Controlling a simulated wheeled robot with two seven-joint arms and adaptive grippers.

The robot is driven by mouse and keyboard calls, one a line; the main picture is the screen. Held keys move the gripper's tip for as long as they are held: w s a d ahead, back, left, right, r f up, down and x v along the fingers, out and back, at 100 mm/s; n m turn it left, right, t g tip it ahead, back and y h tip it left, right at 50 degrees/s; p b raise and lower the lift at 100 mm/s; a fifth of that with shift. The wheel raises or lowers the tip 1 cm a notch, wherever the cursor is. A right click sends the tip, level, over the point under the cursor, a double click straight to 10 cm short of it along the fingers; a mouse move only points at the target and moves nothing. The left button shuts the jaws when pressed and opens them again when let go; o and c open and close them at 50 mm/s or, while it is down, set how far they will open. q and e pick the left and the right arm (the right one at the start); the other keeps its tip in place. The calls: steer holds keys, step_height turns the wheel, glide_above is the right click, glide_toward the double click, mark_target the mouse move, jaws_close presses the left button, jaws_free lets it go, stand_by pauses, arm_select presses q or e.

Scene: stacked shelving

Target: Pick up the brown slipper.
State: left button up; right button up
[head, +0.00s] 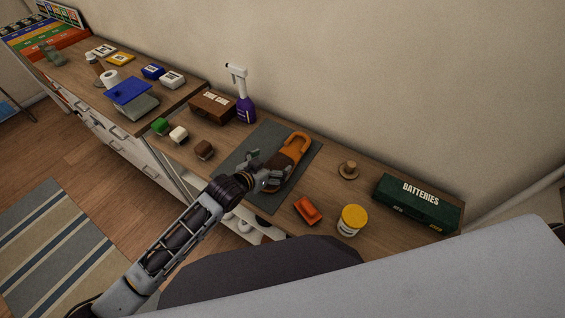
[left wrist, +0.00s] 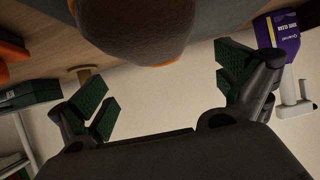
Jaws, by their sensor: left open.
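The brown slipper (head: 296,146), with an orange-brown strap and edge, lies on a grey mat (head: 240,150) on the shelf top. My left gripper (head: 263,167) is at the slipper's near left side, its fingers open. In the left wrist view the slipper's rounded brown end (left wrist: 150,28) fills the top middle, just beyond and between the spread green-padded fingers (left wrist: 168,92). I cannot tell whether a finger touches it. The arm and hand hide part of the slipper and mat. My right gripper is not in view.
A purple spray bottle (head: 243,100) and a brown box (head: 212,106) stand left of the mat. To the right are a wooden knob-like object (head: 348,170), a green batteries box (head: 418,203), a yellow-lidded jar (head: 352,219) and an orange block (head: 307,210). A wall runs behind.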

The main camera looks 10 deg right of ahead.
mark_target(281, 158)
arm_select(q)
steer(key=shift+x, duration=0.8)
steer(key=shift+d, duration=0.1)
steer(key=shift+p+x, duration=0.35)
steer(key=shift+x, duration=2.2)
steer(key=c, duration=1)
steer(key=shift+c, duration=0.2)
steer(key=shift+r+b, duration=0.3)
steer(key=shift+r, duration=4.7)
